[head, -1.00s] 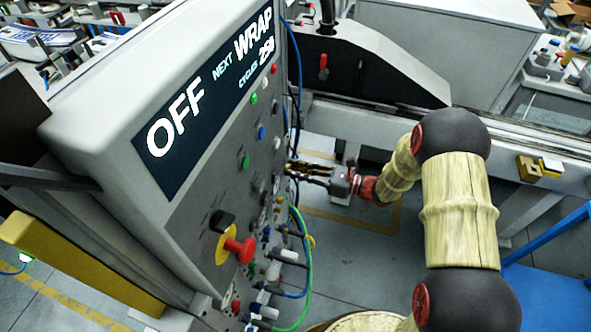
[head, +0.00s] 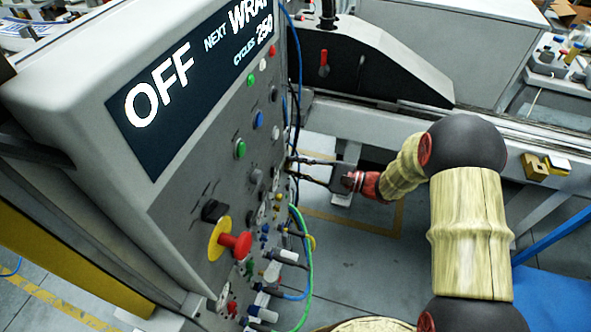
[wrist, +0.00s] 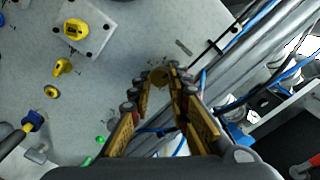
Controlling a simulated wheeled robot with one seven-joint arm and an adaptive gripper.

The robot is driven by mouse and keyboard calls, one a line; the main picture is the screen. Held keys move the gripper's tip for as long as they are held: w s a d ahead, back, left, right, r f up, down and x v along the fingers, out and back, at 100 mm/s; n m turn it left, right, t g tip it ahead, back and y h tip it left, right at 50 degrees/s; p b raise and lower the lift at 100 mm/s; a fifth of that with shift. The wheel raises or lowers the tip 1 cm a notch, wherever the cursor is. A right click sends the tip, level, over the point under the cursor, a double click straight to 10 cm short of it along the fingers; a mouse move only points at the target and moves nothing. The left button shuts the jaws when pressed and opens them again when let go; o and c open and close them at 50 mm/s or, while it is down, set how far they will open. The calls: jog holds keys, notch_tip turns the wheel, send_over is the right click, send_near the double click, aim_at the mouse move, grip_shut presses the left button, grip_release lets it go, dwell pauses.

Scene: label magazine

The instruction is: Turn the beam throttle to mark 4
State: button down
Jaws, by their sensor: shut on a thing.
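My gripper (head: 291,168) reaches the right edge of the grey control panel (head: 185,215) from the right in the head view. The fingers partly cover the knob. I see no readable marks or pointer around it, so its setting cannot be told, nor whether it is the beam throttle.
The panel's screen (head: 190,85) reads OFF. A red mushroom button (head: 238,243) sits at the lower left of the panel. Blue and green cables (head: 303,240) hang at its right edge. The wrist view shows a yellow selector (wrist: 75,28) and a yellow knob (wrist: 63,67).

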jog(key=shift+n+b, duration=2.4)
jog(key=shift+n, duration=1.4)
jog(key=c, duration=1.7)
grip_release()
jog(key=shift+o, duration=0.2)
jog(key=shift+d, duration=0.1)
jog(key=v, duration=1.2)
